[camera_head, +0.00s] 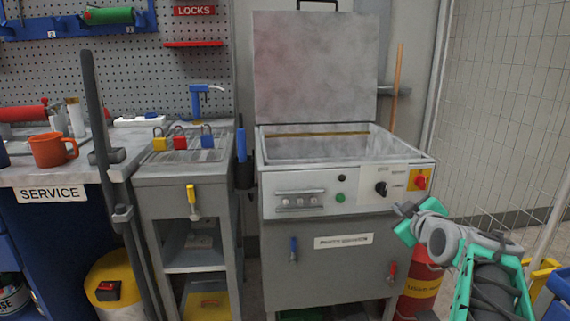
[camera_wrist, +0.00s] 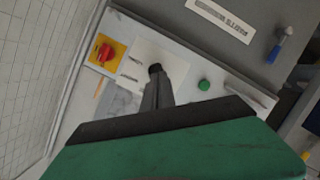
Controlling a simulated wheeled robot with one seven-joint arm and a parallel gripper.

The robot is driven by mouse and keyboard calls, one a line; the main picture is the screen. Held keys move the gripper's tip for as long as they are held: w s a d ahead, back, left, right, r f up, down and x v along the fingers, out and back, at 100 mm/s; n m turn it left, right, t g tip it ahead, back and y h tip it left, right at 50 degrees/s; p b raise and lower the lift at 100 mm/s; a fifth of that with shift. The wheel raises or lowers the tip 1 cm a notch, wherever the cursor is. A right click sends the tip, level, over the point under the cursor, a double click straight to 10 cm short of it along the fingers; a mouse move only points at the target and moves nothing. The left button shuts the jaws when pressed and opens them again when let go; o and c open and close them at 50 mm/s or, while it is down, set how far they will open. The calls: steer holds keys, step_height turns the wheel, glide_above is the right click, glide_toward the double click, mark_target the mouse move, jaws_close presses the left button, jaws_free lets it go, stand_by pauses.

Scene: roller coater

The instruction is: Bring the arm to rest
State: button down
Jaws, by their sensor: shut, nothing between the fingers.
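My gripper (camera_wrist: 156,92) shows in the wrist view as narrow dark fingers, shut and empty. Its tips point at the black selector knob (camera_wrist: 154,68) on the coater's panel and overlap it in the picture; I cannot tell whether they touch. In the head view my green and grey arm reaches in from the lower right. Its end is in front of the panel's lower right, below the black knob (camera_head: 381,188). The roller coater (camera_head: 290,206) stands with its lid (camera_head: 315,70) raised.
The red switch on a yellow plate (camera_head: 420,182) and the green button (camera_head: 340,197) flank the knob. A red drum (camera_head: 420,285) stands beside the coater. A wire mesh fence (camera_head: 510,110) rises at the right. A grey cart with padlocks (camera_head: 185,180) stands left.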

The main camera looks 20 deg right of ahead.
steer(key=s+a+r+m+g+y+p, duration=0.1)
steer(key=a+r+g+p, duration=0.15)
steer(key=a+p, duration=0.3)
steer(key=s+a+r+g+y+p, duration=0.1)
steer(key=a+r+p, duration=0.35)
steer(key=a, duration=0.25)
steer(key=a+r+m+g+y+p, duration=0.1)
steer(key=a+r+g+y+p, duration=0.1)
steer(key=a+p, duration=0.45)
steer(key=s+a+r+m+g+p, duration=0.1)
steer(key=s+a+r+g+p, duration=0.1)
steer(key=s+a+p, duration=0.4)
steer(key=s+a+r+m+g+p, duration=0.2)
steer(key=s+a+p, duration=0.4)
steer(key=s+p, duration=0.3)
step_height(320, 180, up, 2)
steer(key=shift+s+a+r+g, duration=0.2)
steer(key=shift+s+g, duration=0.25)
steer(key=shift+g, duration=0.3)
